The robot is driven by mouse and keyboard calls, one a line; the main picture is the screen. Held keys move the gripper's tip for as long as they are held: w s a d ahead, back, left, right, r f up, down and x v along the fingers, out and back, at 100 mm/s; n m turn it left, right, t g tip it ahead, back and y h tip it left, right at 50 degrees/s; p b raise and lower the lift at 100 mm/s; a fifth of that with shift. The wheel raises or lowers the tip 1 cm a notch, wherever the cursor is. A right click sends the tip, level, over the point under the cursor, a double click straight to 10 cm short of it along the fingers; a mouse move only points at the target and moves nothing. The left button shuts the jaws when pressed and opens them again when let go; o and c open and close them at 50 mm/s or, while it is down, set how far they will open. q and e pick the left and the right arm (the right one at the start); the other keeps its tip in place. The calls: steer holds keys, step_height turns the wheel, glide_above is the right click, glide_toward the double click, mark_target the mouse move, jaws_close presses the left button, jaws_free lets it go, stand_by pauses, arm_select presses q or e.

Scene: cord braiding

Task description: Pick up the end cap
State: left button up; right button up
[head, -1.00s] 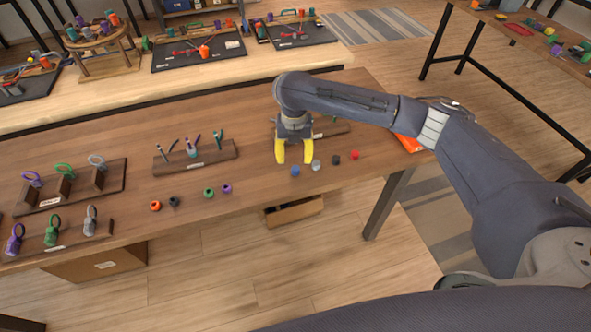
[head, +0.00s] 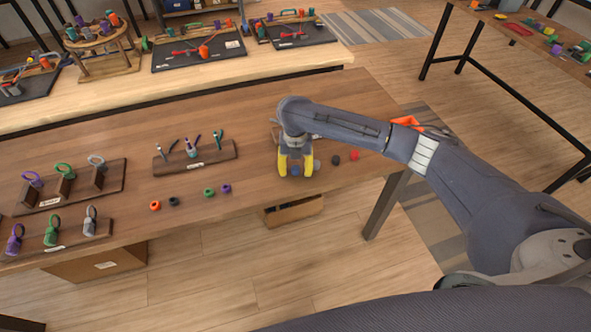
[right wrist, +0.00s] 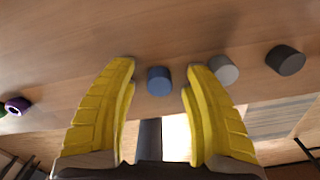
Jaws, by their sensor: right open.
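Several small end caps lie in a row on the table's right part. The blue end cap (right wrist: 159,81) sits on the wood between the two yellow fingers of my right gripper (head: 295,173) and is partly seen in the head view. In the right wrist view the fingers are spread, with a gap on each side of the blue cap. A grey cap (right wrist: 223,70) lies just right of the right finger. A black cap (head: 335,160) and a red cap (head: 354,154) lie farther right. My left gripper is not in view.
Orange (head: 155,205), black, green (head: 209,192) and purple (head: 226,188) rings lie to the left near the front edge. Racks with looped pieces (head: 52,236) stand far left. An orange item (head: 405,121) lies behind my right arm.

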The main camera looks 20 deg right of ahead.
mark_target(295, 168)
steer(key=shift+o, duration=0.2)
steer(key=c, duration=1.1)
jaws_close()
steer(key=shift+r, duration=0.1)
step_height(295, 168, up, 20)
